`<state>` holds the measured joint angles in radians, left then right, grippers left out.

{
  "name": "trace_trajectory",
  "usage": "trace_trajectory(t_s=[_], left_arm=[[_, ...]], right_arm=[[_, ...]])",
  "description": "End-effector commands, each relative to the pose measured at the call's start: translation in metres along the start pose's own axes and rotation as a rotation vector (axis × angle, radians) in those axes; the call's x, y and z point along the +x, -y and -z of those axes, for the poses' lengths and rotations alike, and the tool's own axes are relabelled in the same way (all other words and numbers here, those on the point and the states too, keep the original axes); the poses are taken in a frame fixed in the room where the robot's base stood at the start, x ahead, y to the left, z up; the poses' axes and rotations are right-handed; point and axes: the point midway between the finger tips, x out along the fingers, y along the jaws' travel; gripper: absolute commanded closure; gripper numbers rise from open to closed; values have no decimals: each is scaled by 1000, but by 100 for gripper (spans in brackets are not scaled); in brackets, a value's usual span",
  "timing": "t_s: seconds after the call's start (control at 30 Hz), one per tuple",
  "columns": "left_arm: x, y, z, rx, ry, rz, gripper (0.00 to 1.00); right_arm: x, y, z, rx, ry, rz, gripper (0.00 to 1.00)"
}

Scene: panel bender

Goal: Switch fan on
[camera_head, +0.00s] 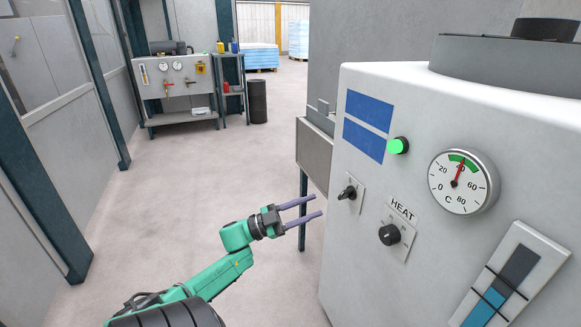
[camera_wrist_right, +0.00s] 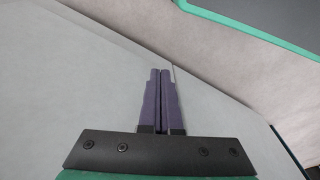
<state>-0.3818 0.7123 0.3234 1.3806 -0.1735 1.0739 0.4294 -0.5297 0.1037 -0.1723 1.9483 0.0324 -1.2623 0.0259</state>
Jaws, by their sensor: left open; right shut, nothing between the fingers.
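The white machine (camera_head: 345,262) stands at the right in the head view. A small black switch (camera_head: 348,193) on a pale plate is on its front. No label that reads "fan" shows, and I cannot tell its setting. A black knob (camera_head: 389,235) under the word HEAT is to the right of it and lower. My left gripper (camera_head: 317,205) is open and empty, left of the switch and apart from it, its fingers pointing right. My right gripper (camera_wrist_right: 160,72) shows in the right wrist view, shut with nothing between its fingers.
A green lamp (camera_head: 398,146) glows beside blue panels (camera_head: 364,140). A round gauge (camera_head: 463,182) and a level indicator (camera_head: 508,278) are further right. A grey metal stand (camera_head: 313,153) adjoins the machine. A workbench (camera_head: 175,84) and dark barrel (camera_head: 257,101) stand far back. The middle floor is clear.

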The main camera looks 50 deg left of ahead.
Motion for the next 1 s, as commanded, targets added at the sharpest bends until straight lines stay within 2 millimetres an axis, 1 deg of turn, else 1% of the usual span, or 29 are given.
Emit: trace_trajectory(t_s=[0.03,0.1,0.2,0.3,0.9,0.97,1.0], left_arm=[[-15,0,-1,-2,5,1,55],[-33,0,-1,-2,4,0,55],[-52,0,-1,-1,3,-1,55],[-61,0,0,1,0,-1,55],[-62,0,-1,0,2,1,55],[-61,-3,-7,-7,26,16,55],[-59,-6,-17,-19,61,38,55]], right_arm=[[1,-1,1,0,0,-1,100],[3,-1,2,0,-4,-2,100],[6,-1,0,1,0,-3,100],[6,-1,0,0,2,-3,100],[3,-1,-2,-1,4,-3,100],[4,-2,-2,-1,6,-4,100],[4,-2,-2,-1,6,-3,100]])
